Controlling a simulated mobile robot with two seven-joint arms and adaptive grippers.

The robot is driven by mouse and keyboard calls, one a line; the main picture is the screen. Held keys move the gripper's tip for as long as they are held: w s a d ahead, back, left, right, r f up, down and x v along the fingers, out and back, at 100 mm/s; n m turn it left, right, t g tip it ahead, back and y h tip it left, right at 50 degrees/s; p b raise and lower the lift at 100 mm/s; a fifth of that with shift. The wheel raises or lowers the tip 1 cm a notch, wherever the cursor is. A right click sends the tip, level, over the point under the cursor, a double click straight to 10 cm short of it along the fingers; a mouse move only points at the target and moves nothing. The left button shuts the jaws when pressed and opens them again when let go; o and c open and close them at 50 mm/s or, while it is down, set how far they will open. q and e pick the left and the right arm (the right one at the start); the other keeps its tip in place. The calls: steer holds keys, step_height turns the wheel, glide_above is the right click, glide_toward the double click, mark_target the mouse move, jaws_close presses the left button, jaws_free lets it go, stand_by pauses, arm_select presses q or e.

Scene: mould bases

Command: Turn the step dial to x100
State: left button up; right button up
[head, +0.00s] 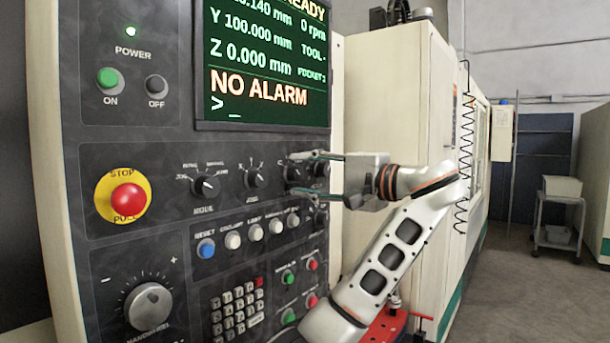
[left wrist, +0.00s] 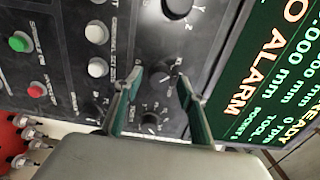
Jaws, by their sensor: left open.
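The step dial (head: 291,173) is a small black knob on the dark control panel, right of the axis dial, and partly hidden by my gripper in the head view. My left gripper (head: 302,174) is open in front of it, one finger above and one below. In the left wrist view the step dial (left wrist: 167,74) shows between the fingertips of my left gripper (left wrist: 159,74). I cannot tell whether the fingers touch it. The dial's marks and pointer are too small to read. My right gripper is not in view.
The axis dial (head: 256,177) and mode dial (head: 205,185) stand to the left. Another dial (left wrist: 152,117) lies close by, partly between the fingers. A row of push buttons (head: 256,232) is below, the screen (head: 262,62) above. A red emergency stop (head: 129,198) is at far left.

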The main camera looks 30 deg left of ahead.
arm_select(q)
steer(key=c, duration=1.1)
steer(key=m, duration=0.4)
steer(key=shift+m, duration=0.4)
steer(key=m, duration=0.8)
steer(key=shift+m, duration=2.4)
